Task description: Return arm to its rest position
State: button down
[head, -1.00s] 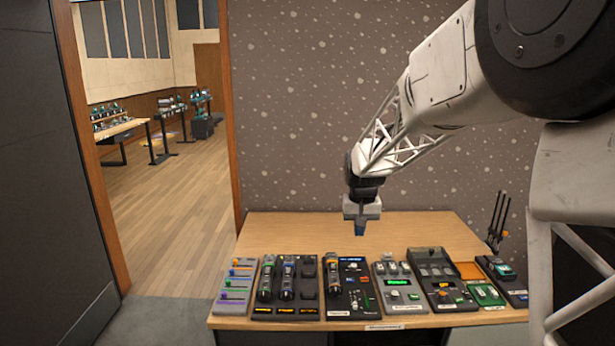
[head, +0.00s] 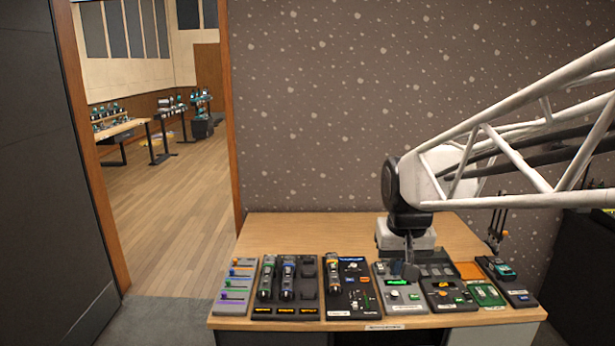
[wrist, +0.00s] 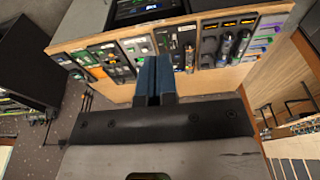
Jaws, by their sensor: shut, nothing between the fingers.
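My gripper (head: 411,268) is above the right half of the wooden desk in the head view, in front of the grey fader modules. It points downward, and part of the module behind it is hidden. In the wrist view the two blue fingers of my gripper (wrist: 155,75) are together, with nothing between them. The row of control modules shows beyond the fingertips there. Whether the fingertips touch a module cannot be told from the head view.
The wooden desk (head: 300,232) carries a row of modules: a striped fader panel (head: 237,280), a black two-fader panel (head: 287,283), another black panel (head: 350,290) and a green box (head: 486,294). Upright black rods (head: 497,222) stand right. The desk's back left is clear.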

jog(key=s+f, duration=0.1)
jog(key=s, duration=0.8)
jog(key=s+d+f, duration=0.1)
jog(key=s+f, duration=0.1)
jog(key=s, duration=0.8)
jog(key=shift+f+t, duration=0.25)
jog(key=shift+t, duration=0.05)
